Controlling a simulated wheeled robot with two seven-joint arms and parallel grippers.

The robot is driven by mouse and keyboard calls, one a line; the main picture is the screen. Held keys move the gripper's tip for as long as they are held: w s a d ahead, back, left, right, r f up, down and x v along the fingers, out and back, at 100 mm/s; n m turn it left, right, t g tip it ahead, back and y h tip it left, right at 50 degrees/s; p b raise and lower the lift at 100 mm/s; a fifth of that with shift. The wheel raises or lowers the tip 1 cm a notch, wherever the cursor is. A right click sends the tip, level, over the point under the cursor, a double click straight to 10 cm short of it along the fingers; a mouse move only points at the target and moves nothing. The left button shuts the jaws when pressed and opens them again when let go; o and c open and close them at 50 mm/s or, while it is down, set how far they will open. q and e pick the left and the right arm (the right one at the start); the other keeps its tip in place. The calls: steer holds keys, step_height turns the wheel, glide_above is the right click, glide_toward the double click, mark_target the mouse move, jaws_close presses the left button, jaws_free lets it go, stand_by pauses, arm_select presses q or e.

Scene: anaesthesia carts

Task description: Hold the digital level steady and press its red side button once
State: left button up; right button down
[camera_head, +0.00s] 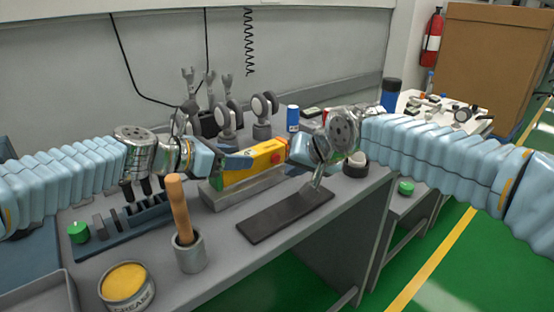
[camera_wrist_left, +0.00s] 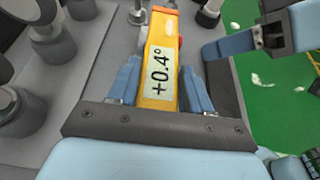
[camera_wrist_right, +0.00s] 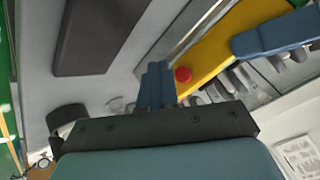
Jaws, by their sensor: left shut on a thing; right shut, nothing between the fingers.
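The yellow digital level (camera_head: 246,172) is held above a grey block (camera_head: 222,199) on the bench. Its display reads +0.4° in the left wrist view (camera_wrist_left: 162,75). My left gripper (camera_head: 237,162) is shut on the level, one blue finger on each side. The red side button (camera_head: 278,157) faces my right gripper (camera_head: 291,151). In the right wrist view the button (camera_wrist_right: 183,75) shows just right of my right gripper's closed, empty fingertips (camera_wrist_right: 157,68). The tips are very near the button; I cannot tell whether they touch it.
A dark flat plate (camera_head: 285,215) lies on the bench in front. A grey cup (camera_head: 190,254) with a wooden handle and a grease tin (camera_head: 126,285) stand nearer. Several grey fixtures (camera_head: 227,120) and a blue can (camera_head: 293,118) stand behind. The bench's right edge drops to green floor.

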steer(key=shift+w+a, duration=0.6)
steer(key=shift+w, duration=0.15)
stand_by(1.6)
steer(key=shift+w+a, duration=0.25)
steer(key=shift+w, duration=0.1)
steer(key=shift+w+a, duration=0.35)
steer(key=shift+w, duration=0.05)
stand_by(0.8)
stand_by(0.3)
steer(key=shift+s+d, duration=0.6)
steer(key=shift+s, duration=0.15)
steer(key=shift+s+d, duration=0.8)
steer(key=shift+s, duration=0.2)
steer(key=shift+s+d, duration=0.75)
steer(key=shift+s, duration=0.25)
